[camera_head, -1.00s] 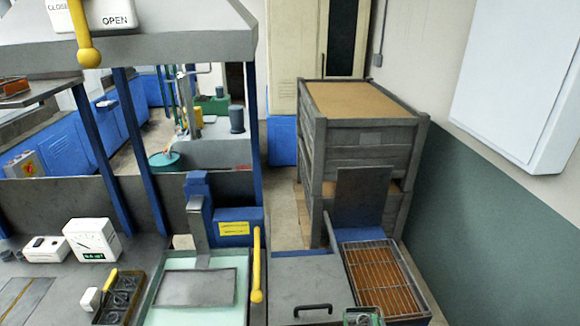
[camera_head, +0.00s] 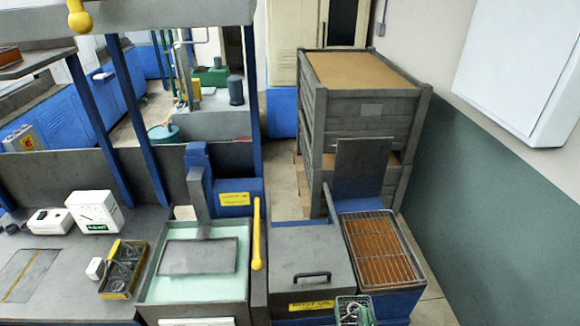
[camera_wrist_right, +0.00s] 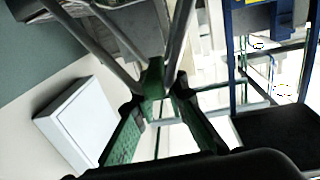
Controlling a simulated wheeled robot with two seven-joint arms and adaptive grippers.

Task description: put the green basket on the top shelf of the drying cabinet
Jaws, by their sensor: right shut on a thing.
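The green basket (camera_head: 353,311) shows at the bottom edge of the head view, a small wire basket with green on it, partly cut off. In the right wrist view, my right gripper (camera_wrist_right: 157,95) is shut on a green piece (camera_wrist_right: 152,78) from which several metal rods spread, and I take this for the basket's handle. My left gripper is not in view. A cream cabinet (camera_head: 284,65) with a dark opening stands at the back. No shelf shows clearly, so I cannot tell whether this is the drying cabinet.
A grey lidded tank labelled rust oil (camera_head: 312,255) and a wire-grated tray (camera_head: 378,250) lie close ahead. A grey slatted crate (camera_head: 365,130) stands behind. A tank with pale green liquid (camera_head: 160,288) and a yellow-handled basket (camera_head: 122,270) are left. A white wall box (camera_head: 515,75) is right.

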